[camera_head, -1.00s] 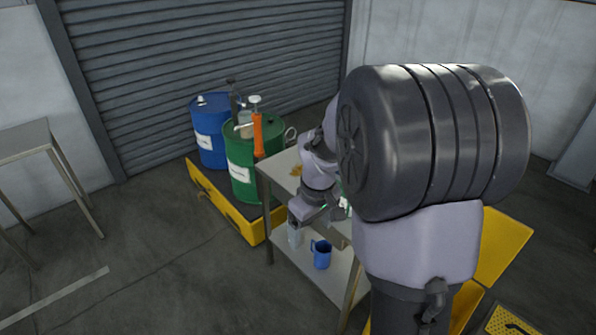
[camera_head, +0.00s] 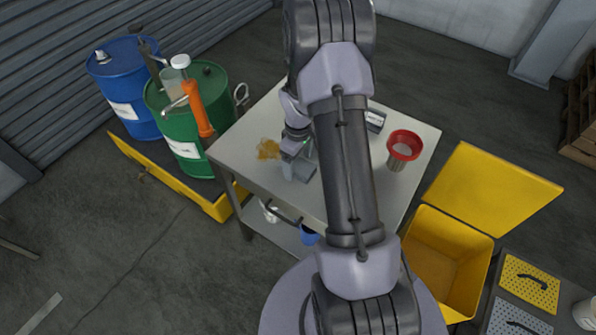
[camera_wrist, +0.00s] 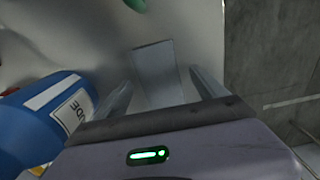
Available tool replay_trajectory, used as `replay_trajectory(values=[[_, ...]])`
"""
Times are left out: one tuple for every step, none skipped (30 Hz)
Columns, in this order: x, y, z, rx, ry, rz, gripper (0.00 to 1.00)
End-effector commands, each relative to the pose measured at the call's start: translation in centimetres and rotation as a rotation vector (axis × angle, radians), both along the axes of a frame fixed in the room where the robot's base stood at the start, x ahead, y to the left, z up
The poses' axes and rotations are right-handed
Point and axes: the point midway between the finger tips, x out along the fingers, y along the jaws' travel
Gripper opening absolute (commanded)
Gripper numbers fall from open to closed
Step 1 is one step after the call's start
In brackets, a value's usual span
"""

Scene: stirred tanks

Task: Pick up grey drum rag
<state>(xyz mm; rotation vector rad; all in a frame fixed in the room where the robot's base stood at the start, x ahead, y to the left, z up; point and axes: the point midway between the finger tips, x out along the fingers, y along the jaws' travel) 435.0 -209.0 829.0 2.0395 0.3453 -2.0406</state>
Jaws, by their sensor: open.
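A flat grey piece, which looks like the grey drum rag (camera_wrist: 155,66), lies on the pale table top in the wrist view, ahead of and between my two fingers. My gripper (camera_wrist: 161,84) is open, with one finger on each side of it and nothing clearly held. In the head view my gripper (camera_head: 297,166) points down over the left part of the steel table (camera_head: 250,180), close to its top. Whether the fingers touch the rag cannot be told. My arm hides part of the table.
An orange-yellow patch (camera_head: 268,149) lies left of my gripper. A red funnel (camera_head: 404,146) and a dark labelled box (camera_head: 375,120) are to the right. Blue (camera_head: 125,85) and green (camera_head: 187,128) drums stand left. An open yellow bin (camera_head: 446,262) stands right. A blue labelled container (camera_wrist: 45,115) is close left.

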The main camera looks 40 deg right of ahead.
Motion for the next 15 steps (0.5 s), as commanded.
replay_trajectory(values=[[-0.05,0.08,-1.38,0.002,0.002,0.000,0.82],[-0.04,0.08,-1.72,0.002,0.002,0.000,0.82],[-0.01,0.07,-1.87,0.001,0.000,0.000,0.82],[0.01,0.07,-1.81,0.000,0.000,0.001,0.82],[0.02,0.06,-1.70,0.000,0.000,0.000,0.82],[0.02,0.06,-1.62,0.000,0.000,0.000,0.82],[0.02,0.06,-1.59,0.000,0.000,0.001,0.82],[0.02,0.06,-1.58,0.000,0.000,0.000,0.82],[0.02,0.07,-1.57,0.000,0.000,0.000,0.74],[0.02,0.07,-1.56,0.000,0.000,0.000,0.68],[0.02,0.07,-1.56,0.000,0.000,0.000,0.62],[0.02,0.07,-1.56,0.000,0.000,0.001,0.54],[0.02,0.07,-1.55,0.000,0.000,0.000,0.48],[0.02,0.07,-1.55,0.000,0.000,0.000,0.43],[0.02,0.07,-1.55,0.000,0.000,0.000,0.35]])
